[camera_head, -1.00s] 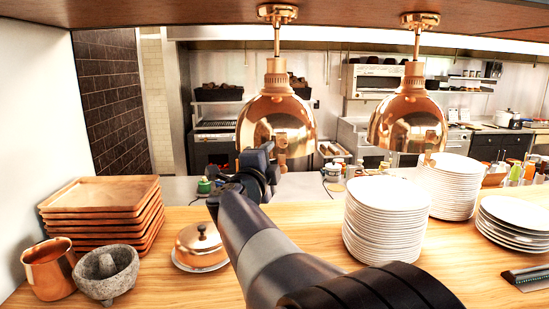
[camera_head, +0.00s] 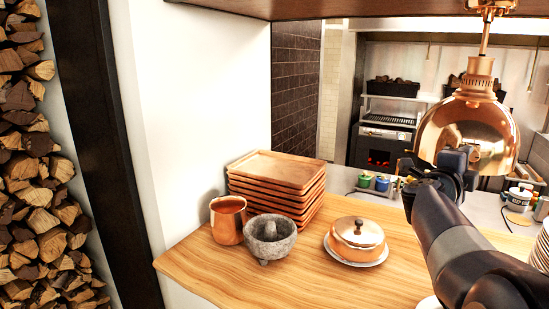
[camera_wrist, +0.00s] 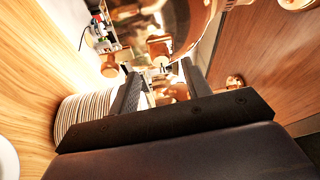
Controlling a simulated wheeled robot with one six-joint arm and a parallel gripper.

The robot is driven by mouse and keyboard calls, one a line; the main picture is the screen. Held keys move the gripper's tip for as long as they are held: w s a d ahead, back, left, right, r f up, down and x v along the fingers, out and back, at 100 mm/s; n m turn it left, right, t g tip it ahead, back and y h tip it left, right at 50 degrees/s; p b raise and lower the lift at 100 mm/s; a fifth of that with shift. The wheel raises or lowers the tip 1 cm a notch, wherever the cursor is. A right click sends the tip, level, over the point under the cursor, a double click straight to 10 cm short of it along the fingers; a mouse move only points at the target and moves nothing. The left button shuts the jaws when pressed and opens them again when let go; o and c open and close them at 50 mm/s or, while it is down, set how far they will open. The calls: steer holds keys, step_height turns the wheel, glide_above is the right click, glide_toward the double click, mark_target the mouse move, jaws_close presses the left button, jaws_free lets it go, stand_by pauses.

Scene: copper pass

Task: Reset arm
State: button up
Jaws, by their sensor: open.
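My gripper (camera_wrist: 160,92) is open in the wrist view, its two dark fingers apart with nothing held between them. In the head view my arm reaches up from the lower right, with the wrist and gripper (camera_head: 432,170) in front of the copper heat lamp (camera_head: 470,135). The gripper is raised above the wooden counter (camera_head: 290,285). I cannot tell from the head view whether it touches the lamp. The wrist view is tilted, with the copper lamp shade (camera_wrist: 185,20) close beyond the fingers and a stack of white plates (camera_wrist: 82,112) at the left.
Left of my arm, a lidded copper dish (camera_head: 356,240) sits on a white plate. A stone mortar (camera_head: 268,240), a copper jug (camera_head: 228,220) and stacked wooden trays (camera_head: 275,180) stand by the white wall. Plates (camera_head: 541,250) show at the right edge. The front left counter is clear.

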mark_target(472, 157)
steer(key=x, duration=0.3)
steer(key=shift+w+d+p, duration=0.2)
steer(key=shift+d+p, duration=0.15)
steer(key=shift+w+d, duration=0.2)
steer(key=shift+d, duration=0.1)
steer(key=shift+a, duration=0.1)
